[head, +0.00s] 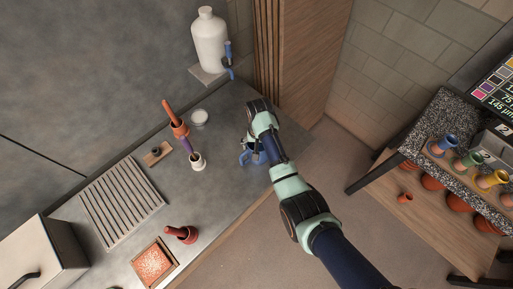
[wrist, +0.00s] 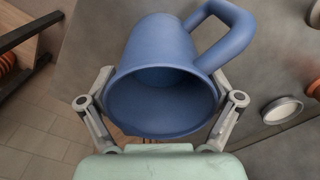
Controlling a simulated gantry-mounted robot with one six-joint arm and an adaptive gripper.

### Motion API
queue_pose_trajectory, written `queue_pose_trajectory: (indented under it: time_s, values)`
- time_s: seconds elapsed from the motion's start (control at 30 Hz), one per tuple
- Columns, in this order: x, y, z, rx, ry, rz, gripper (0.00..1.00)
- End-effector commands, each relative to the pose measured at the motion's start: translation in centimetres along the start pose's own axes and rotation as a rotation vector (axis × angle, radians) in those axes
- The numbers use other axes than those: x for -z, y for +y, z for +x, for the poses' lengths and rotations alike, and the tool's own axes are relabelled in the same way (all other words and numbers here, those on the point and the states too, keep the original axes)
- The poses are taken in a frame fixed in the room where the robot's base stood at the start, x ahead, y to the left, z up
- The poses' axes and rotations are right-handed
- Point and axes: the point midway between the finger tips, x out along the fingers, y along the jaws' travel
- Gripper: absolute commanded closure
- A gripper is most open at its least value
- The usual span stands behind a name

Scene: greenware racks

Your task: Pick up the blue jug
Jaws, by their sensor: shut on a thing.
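The blue jug (wrist: 160,42) fills the middle of the wrist view, its open mouth facing the camera and its handle at the upper right. My gripper (wrist: 162,78) has one finger on each side of the jug and is shut on it. In the head view the jug (head: 260,157) shows only in part beneath my gripper (head: 250,150), near the right edge of the grey worktop. My wrist hides much of it. I cannot tell whether its base touches the worktop.
On the worktop (head: 225,190) stand a white round dish (head: 199,117), a white cup (head: 198,162), a slatted rack (head: 121,199) and a red-brown vessel (head: 182,234). A white bottle (head: 210,40) stands behind. A shelf with coloured jugs is at right, beyond open floor.

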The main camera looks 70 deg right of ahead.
Motion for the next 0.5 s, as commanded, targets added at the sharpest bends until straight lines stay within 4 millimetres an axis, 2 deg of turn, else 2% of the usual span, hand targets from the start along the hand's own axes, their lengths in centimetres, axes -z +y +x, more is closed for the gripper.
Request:
queue_pose_trajectory:
  time_s: [0.27, 0.5]
  values:
    - [0.1, 0.0, -0.6, 0.001, 0.002, 0.000, 0.64]
    - [0.1, 0.0, -2.8, 0.001, 0.003, 0.000, 0.64]
